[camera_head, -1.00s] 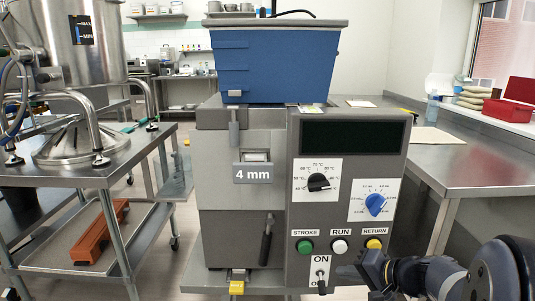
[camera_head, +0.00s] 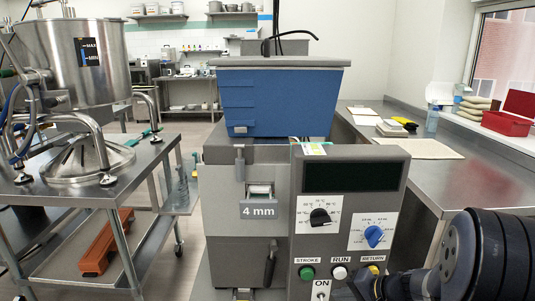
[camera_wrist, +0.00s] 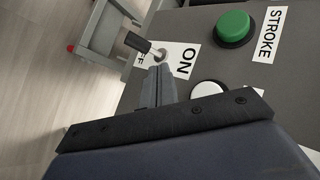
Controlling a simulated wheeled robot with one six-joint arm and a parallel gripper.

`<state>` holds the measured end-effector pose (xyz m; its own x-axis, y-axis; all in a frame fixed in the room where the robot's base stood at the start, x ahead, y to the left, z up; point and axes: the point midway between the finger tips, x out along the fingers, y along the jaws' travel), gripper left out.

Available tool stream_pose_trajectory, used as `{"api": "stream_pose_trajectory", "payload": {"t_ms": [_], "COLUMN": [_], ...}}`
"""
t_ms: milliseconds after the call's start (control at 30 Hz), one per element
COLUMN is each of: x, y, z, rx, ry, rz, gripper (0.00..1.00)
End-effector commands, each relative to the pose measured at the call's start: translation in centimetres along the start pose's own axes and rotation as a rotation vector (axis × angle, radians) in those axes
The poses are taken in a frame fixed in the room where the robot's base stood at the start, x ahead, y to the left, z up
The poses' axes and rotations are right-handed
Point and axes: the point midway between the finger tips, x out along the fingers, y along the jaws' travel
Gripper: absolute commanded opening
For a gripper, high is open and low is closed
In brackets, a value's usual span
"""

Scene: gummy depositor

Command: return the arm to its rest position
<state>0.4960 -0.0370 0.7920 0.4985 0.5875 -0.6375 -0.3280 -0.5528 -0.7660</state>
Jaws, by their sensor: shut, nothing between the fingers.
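My gripper (camera_wrist: 158,86) is shut and empty in the wrist view, its fingertips beside the ON/OFF toggle switch (camera_wrist: 140,44) on the depositor's panel. I cannot tell whether they touch it. In the head view my arm comes in from the lower right, and my gripper (camera_head: 358,287) is at the bottom edge, just right of the ON label (camera_head: 321,285). The switch lever is cut off there. The green STROKE button (camera_wrist: 232,27) and white RUN button (camera_wrist: 208,91) show in the wrist view, RUN partly covered by my gripper.
The depositor (camera_head: 225,225) with its blue hopper (camera_head: 280,100) stands in the middle. A steel cart (camera_head: 125,195) with a steel kettle (camera_head: 65,65) stands left. A steel counter (camera_head: 480,180) runs along the right, close behind my arm.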

Motion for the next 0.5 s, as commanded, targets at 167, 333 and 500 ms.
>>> {"api": "stream_pose_trajectory", "payload": {"t_ms": [167, 333, 500], "x": [-0.19, -0.11, -0.05], "y": [-0.20, -0.09, -0.01], "z": [0.12, 0.19, 0.20], "rx": [0.013, 0.017, 0.018], "ry": [-0.017, -0.022, -0.023], "rz": [0.016, 0.022, 0.023], "gripper": [0.00, 0.00, 0.00]}}
